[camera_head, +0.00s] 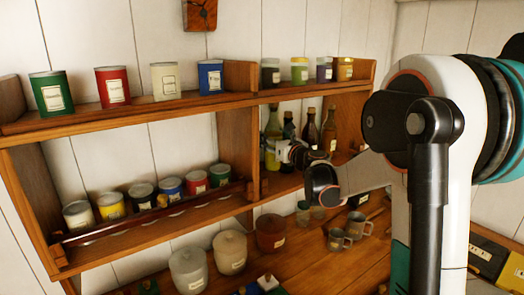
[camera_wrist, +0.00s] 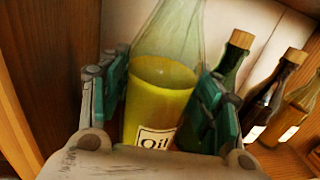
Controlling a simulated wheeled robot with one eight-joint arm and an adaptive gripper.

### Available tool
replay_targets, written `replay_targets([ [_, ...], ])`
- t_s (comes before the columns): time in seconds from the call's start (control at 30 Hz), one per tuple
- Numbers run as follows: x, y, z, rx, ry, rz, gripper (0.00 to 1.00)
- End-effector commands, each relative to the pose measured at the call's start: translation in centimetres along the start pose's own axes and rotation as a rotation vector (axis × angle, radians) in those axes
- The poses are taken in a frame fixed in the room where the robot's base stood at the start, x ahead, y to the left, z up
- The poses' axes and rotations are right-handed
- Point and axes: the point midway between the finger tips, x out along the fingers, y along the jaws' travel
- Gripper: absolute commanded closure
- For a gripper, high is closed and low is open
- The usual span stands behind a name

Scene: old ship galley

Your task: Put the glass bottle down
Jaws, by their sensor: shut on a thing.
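The glass bottle (camera_wrist: 158,92) is clear, with yellow liquid and a label reading "Oil". In the wrist view it stands between the green-padded fingers of my gripper (camera_wrist: 165,108), which are shut on it. In the head view the bottle (camera_head: 273,130) shows at the left end of the right-hand shelf bay, with my gripper (camera_head: 283,152) around its lower part. It looks upright. Its base is hidden, so I cannot tell whether it touches the shelf (camera_head: 285,184).
Several darker corked bottles (camera_head: 328,132) stand close to the right. The wooden divider (camera_head: 250,150) is close on the left. Jars and tins line the other shelves. Canisters (camera_head: 229,252) and metal mugs (camera_head: 356,224) stand on the counter below.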

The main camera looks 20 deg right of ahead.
Motion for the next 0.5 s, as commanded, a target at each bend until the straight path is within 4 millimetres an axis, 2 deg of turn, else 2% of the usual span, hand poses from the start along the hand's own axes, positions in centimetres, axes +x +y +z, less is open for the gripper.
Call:
replay_targets([
  [0.1, 2.6, 0.5, 0.1, 0.001, 0.000, 0.002, 0.93],
  [0.3, 5.9, 0.9, 0.1, 0.001, 0.000, 0.001, 0.93],
  [0.4, 7.3, 1.2, 0.0, 0.001, 0.000, 0.001, 0.93],
  [0.5, 7.0, 1.1, -1.5, 0.001, 0.000, 0.000, 0.93],
])
